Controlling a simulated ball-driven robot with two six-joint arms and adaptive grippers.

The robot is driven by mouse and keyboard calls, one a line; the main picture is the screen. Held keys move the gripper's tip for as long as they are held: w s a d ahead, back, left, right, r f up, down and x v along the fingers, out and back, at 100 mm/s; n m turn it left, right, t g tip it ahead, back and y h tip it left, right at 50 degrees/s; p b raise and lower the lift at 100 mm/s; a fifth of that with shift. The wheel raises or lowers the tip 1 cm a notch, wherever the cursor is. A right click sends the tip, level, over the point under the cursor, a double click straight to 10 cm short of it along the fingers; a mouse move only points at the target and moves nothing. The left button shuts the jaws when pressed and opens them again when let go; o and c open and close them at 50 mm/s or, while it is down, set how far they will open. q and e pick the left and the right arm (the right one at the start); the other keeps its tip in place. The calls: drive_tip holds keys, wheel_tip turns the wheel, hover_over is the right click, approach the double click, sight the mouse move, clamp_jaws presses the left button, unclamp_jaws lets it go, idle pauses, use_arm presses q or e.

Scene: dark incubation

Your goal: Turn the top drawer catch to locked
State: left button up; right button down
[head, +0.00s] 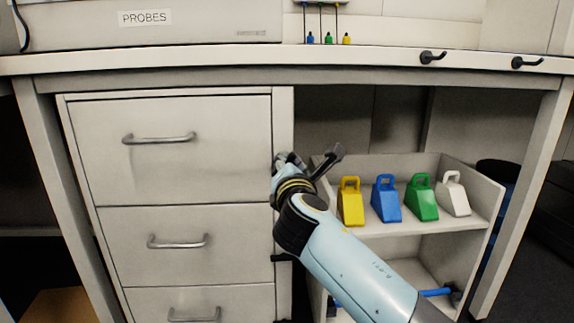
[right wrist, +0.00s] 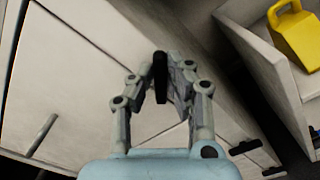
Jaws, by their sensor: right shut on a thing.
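The top drawer (head: 180,165) of the grey cabinet is closed, with a metal bar handle (head: 158,138). My right gripper (head: 284,161) is at the drawer's right edge, on the cabinet's upright, and hides the catch in the head view. In the right wrist view, the black top catch (right wrist: 160,78) is a short bar between the fingers of my right gripper (right wrist: 172,80), which are shut on it. It lies at a different angle from the lower catches (right wrist: 244,146). My left gripper is not in view.
The second drawer's catch (head: 282,258) lies horizontally below my gripper. Right of the cabinet, an open shelf (head: 400,230) holds yellow, blue, green and white handled blocks. The bench edge (head: 250,60) with black hooks (head: 432,57) runs above.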

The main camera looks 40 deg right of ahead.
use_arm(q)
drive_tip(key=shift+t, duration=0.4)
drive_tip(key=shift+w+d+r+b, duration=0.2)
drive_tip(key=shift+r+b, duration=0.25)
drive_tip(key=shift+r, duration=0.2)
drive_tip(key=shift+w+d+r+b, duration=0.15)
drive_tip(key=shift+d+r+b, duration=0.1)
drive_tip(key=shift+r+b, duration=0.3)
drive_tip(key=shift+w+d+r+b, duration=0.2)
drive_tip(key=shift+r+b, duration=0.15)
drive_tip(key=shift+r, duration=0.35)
use_arm(e)
drive_tip(key=shift+s+d+f+m, duration=0.1)
drive_tip(key=shift+f+m, duration=0.1)
drive_tip(key=shift+m, duration=1.4)
drive_tip(key=shift+f+m, duration=0.15)
drive_tip(key=shift+m, duration=1.45)
drive_tip(key=shift+s+d+f+m, duration=0.1)
drive_tip(key=shift+f+m, duration=0.1)
drive_tip(key=shift+m, duration=1.4)
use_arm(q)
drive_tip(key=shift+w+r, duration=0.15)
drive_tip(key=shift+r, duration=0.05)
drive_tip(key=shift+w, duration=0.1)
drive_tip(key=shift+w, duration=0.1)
use_arm(e)
drive_tip(key=c, duration=1.3)
unclamp_jaws()
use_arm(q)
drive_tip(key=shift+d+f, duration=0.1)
